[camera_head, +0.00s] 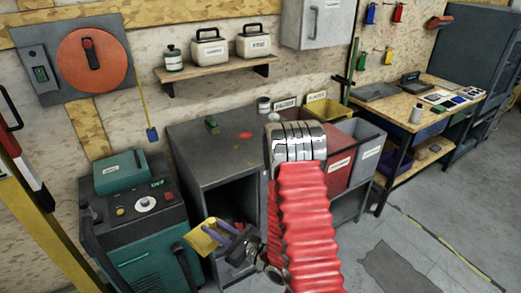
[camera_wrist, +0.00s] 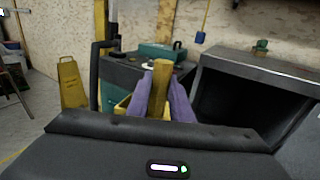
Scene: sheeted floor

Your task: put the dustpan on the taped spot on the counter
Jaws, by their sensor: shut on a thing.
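A yellow dustpan (camera_head: 203,237) is held in the air in front of the grey counter, below its top. My gripper (camera_head: 232,240) has purple fingers and is shut on it. In the wrist view, the fingers (camera_wrist: 162,100) close on both sides of the dustpan's upright yellow handle (camera_wrist: 160,82); part of the yellow pan shows behind the left finger. The grey counter (camera_head: 190,150) has a small orange-red patch (camera_head: 245,135) on its top, which may be the taped spot. Tape edges are too small to make out.
A green block-like item (camera_head: 212,124) lies on the counter's left part. A teal machine (camera_head: 145,220) stands left of the counter. Red (camera_head: 338,170) and grey (camera_head: 366,160) bins stand at its right. The counter's front is open below.

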